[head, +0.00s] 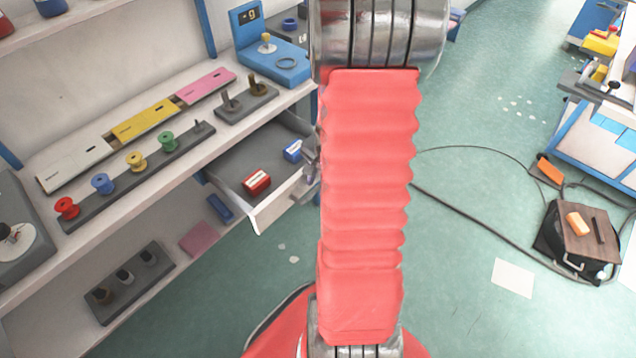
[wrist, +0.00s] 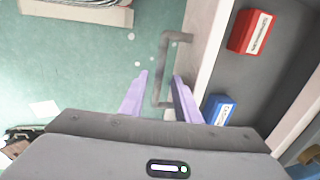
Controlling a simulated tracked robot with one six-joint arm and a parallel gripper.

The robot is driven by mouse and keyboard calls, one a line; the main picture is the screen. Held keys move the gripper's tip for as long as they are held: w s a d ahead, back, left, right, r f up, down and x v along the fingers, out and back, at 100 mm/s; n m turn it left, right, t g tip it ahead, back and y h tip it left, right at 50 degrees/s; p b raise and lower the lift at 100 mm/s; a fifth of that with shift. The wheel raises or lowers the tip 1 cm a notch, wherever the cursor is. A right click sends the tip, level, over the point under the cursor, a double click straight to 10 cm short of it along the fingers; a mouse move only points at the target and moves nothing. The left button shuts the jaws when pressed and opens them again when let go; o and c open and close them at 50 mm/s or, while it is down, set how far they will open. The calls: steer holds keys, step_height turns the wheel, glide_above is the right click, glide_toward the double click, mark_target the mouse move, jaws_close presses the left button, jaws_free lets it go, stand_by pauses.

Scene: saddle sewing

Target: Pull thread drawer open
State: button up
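The thread drawer (head: 285,207) stands pulled out from under the shelf at the middle left of the head view. A red box (head: 256,183) and a blue box (head: 293,151) lie inside it. In the wrist view the drawer's pale front panel (wrist: 207,45) runs beside its grey bar handle (wrist: 161,72). My gripper (wrist: 160,76) is open, with its two purple fingers apart on either side of the handle bar. I cannot tell whether either finger touches it. My arm hides part of the drawer's right end in the head view.
Above the drawer, the shelf carries a spool rack (head: 140,172), coloured boxes (head: 145,120) and a blue device (head: 275,62). A lower shelf holds a dark rack (head: 130,280). Cables and a dark case (head: 580,240) lie on the floor to the right. The floor between is mostly clear.

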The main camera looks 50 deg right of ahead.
step_height(320, 180, up, 14)
steer(key=s, duration=0.2)
steer(key=shift+s+f, duration=0.25)
steer(key=shift+s, duration=0.1)
stand_by(0.5)
stand_by(0.6)
steer(key=a+r+n+t, duration=0.1)
steer(key=a+r+n, duration=0.3)
steer(key=a, duration=0.5)
steer(key=s+a+r+n+t, duration=0.1)
steer(key=a+r+n, duration=0.4)
steer(key=a+n, duration=0.3)
steer(key=s+a+r+n+t, duration=0.1)
steer(key=a+r+n, duration=0.4)
steer(key=a, duration=0.7)
steer(key=shift+s+n, duration=0.2)
steer(key=shift+n, duration=0.2)
